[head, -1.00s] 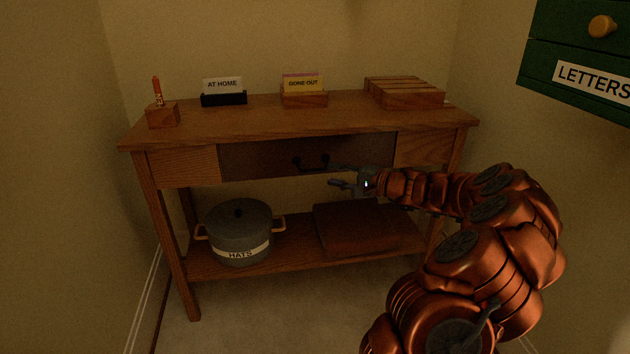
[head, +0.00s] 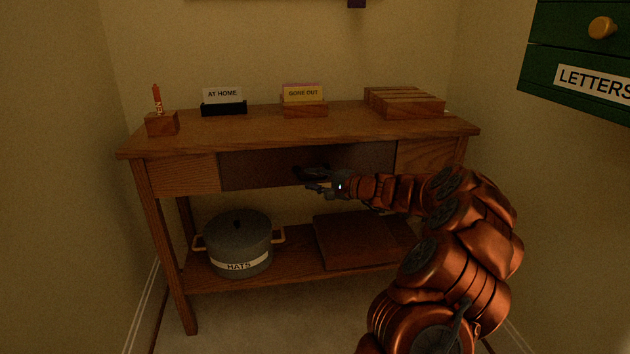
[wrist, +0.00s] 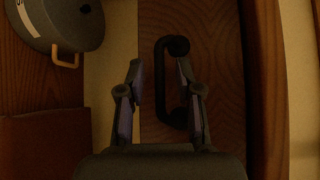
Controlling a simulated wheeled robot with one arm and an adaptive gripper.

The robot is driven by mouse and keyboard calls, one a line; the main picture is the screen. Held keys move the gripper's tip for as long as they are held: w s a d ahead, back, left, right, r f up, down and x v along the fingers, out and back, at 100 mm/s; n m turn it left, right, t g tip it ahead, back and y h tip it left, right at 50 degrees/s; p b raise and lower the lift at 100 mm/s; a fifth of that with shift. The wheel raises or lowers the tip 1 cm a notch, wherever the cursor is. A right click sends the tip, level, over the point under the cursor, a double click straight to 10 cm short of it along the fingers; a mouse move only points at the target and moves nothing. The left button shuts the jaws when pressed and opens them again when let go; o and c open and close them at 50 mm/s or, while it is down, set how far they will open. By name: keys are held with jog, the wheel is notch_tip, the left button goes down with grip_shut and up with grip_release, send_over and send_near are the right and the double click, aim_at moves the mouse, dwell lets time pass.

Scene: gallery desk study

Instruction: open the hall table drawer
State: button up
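The hall table (head: 210,127) stands against the back wall. Its dark middle drawer front (head: 255,168) looks level with the paler panels on both sides, so the drawer appears shut. A black bow handle (head: 310,171) is on the drawer front, partly hidden by my gripper (head: 314,186) in the head view. In the wrist view my gripper (wrist: 160,78) is open, with its two fingers apart.
A grey pot labelled HATS (head: 238,240) and a flat brown box (head: 362,242) sit on the lower shelf. Card holders (head: 224,108), a wooden block with a red stick (head: 162,124) and a slatted box (head: 404,103) stand on top. A green LETTERS cabinet (head: 580,55) hangs at right.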

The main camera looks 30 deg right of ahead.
grip_shut()
dwell(0.6)
